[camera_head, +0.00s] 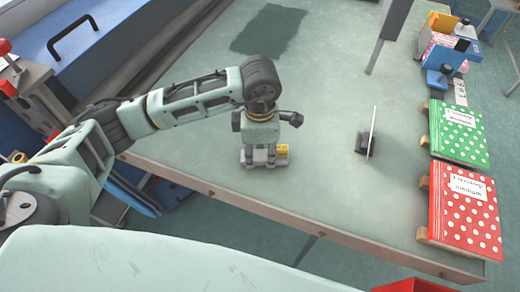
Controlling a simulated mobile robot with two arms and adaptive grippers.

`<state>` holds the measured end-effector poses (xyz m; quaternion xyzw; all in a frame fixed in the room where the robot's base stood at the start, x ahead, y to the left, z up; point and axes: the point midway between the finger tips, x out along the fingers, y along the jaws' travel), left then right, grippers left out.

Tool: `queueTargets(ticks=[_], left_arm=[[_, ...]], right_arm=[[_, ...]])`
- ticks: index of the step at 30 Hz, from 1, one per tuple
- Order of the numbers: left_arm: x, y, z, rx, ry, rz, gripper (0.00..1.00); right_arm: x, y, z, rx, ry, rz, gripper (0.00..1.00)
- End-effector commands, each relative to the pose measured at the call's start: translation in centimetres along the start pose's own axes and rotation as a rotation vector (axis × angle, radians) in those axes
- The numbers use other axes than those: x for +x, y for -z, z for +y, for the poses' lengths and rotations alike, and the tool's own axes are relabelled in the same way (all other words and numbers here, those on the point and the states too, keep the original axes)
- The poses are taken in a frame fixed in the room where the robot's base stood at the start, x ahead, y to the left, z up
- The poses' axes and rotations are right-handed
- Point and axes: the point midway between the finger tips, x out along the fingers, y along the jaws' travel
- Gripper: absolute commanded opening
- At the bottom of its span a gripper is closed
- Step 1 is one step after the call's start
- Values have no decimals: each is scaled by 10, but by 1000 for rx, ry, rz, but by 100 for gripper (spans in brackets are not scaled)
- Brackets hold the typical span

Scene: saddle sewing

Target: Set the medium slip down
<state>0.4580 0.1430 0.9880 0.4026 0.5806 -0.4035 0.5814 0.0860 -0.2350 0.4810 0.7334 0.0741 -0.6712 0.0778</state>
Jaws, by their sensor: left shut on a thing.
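My left gripper (264,162) points down over the middle of the table, near its front edge. It is shut on a small yellow piece (282,151), which seems to be the medium slip. Most of this piece is hidden by the fingers, and I cannot tell whether it touches the table. A red box with white dots (480,222) at the right has a label that seems to end in "medium". My right gripper is not in view.
A thin white card (373,130) stands upright in a dark holder on the table (330,190), right of my left gripper. A green dotted box (460,150) lies behind the red one. A dark green patch (270,30) lies at the back. The table between gripper and card is clear.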

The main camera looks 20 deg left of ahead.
Motion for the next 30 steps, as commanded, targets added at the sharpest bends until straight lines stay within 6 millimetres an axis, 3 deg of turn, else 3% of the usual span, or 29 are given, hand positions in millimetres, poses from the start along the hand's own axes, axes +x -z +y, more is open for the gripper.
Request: queueTargets(ticks=[4,5,10,23,26,30], left_arm=[[4,0,0,0,-1,-1,1],[3,0,0,0,-1,0,33],[2,0,0,0,0,0,48],[-4,0,0,-1,1,0,50],[-15,-1,1,0,-3,-3,50],[-45,-1,2,0,-6,-4,50]], right_arm=[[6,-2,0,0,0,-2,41],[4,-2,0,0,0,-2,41],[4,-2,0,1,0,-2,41],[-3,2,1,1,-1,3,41],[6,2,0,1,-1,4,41],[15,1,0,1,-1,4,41]])
